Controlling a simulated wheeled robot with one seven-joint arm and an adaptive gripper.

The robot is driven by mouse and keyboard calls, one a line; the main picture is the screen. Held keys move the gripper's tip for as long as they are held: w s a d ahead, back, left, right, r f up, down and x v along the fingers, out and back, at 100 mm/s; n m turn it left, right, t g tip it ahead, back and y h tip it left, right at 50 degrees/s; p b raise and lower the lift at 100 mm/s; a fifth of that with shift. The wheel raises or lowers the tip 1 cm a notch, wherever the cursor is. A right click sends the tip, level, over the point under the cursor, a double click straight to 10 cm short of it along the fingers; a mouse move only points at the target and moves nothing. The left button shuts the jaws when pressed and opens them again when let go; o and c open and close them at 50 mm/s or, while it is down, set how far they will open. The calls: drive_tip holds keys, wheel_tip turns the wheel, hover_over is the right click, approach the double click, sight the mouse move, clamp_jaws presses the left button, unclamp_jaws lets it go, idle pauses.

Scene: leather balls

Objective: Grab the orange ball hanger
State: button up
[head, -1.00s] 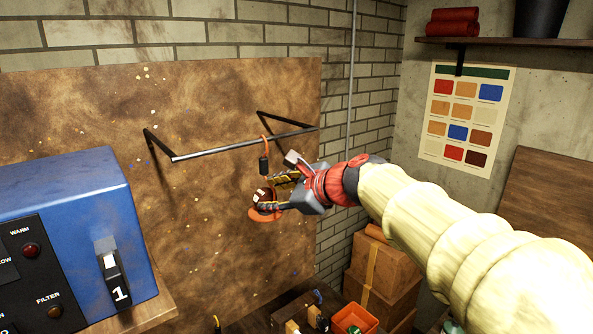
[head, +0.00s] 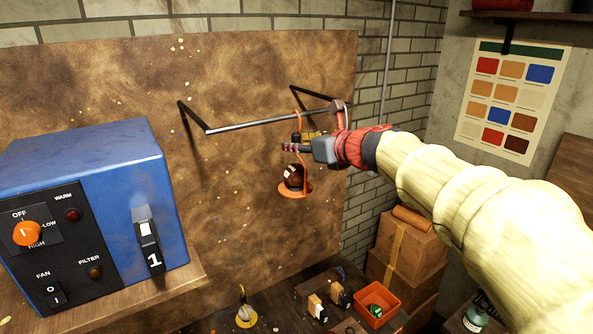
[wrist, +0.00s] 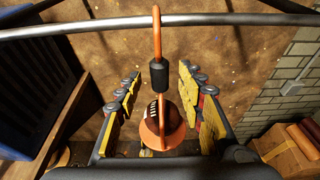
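The orange ball hanger (head: 297,122) hangs by its hook from a metal rod (head: 265,121). It has a black grip below the hook and an orange holder at the bottom with a dark brown laced ball (head: 293,177) in it. In the wrist view the hanger's black grip (wrist: 159,74) is centred between my fingers, with the ball (wrist: 160,114) below it. My gripper (head: 298,142) is open at about grip height, one finger on each side with gaps to the grip. In the head view my fingers partly hide the grip.
A blue control box (head: 95,190) stands on a wooden shelf at left. The rod's brackets are fixed to a brown board (head: 100,90). Below are an orange bin (head: 377,305), several small items, and cardboard boxes (head: 410,243) at right.

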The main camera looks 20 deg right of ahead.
drive_tip(key=shift+x, duration=1.2)
drive_tip(key=shift+s, duration=0.2)
drive_tip(key=shift+c, duration=0.2)
drive_tip(key=shift+w, duration=0.1)
drive_tip(key=shift+c, duration=1.4)
clamp_jaws()
